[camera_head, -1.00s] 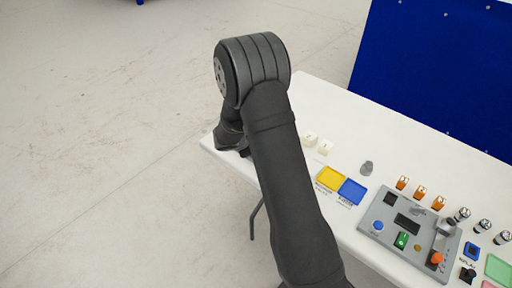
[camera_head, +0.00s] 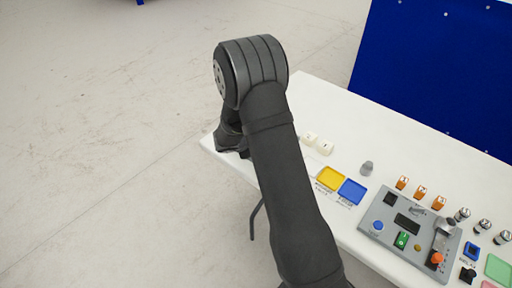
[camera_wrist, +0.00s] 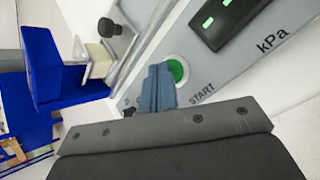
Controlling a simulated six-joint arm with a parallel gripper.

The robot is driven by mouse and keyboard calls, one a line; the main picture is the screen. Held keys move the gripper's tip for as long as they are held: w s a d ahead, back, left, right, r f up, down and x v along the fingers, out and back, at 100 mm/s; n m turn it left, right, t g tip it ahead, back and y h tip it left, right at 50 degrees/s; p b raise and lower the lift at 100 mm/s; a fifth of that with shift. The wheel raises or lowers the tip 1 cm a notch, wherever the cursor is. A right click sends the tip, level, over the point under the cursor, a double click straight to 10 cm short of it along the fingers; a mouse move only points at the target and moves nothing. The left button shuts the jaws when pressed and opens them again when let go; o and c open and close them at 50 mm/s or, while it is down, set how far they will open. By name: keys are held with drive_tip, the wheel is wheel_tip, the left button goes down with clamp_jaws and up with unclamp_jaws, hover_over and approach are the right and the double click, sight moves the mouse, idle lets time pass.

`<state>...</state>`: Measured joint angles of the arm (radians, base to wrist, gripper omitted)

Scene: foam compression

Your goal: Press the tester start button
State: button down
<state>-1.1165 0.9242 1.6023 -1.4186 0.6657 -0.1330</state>
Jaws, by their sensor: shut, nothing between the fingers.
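In the wrist view, my gripper (camera_wrist: 162,88) has its blue fingers closed together over the grey tester panel (camera_wrist: 217,77). The round green start button (camera_wrist: 178,69) is just behind the fingertips, and its left part is covered by them. The word START is printed beside it. I cannot tell if the fingertips touch the button. A dark display (camera_wrist: 225,20) with green marks and the letters kPa sits above right.
In the wrist view, a blue block (camera_wrist: 57,72), a pale block and a dark knob (camera_wrist: 105,27) stand left of the fingers. In the head view, the white table (camera_head: 345,110) carries white blocks (camera_head: 325,147), yellow (camera_head: 330,178) and blue (camera_head: 351,191) trays, and a grey control panel (camera_head: 385,245).

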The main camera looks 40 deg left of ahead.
drive_tip(key=shift+f, duration=0.15)
drive_tip(key=shift+r, duration=3.4)
wheel_tip(320, 180, up, 4)
drive_tip(key=shift+f, duration=0.2)
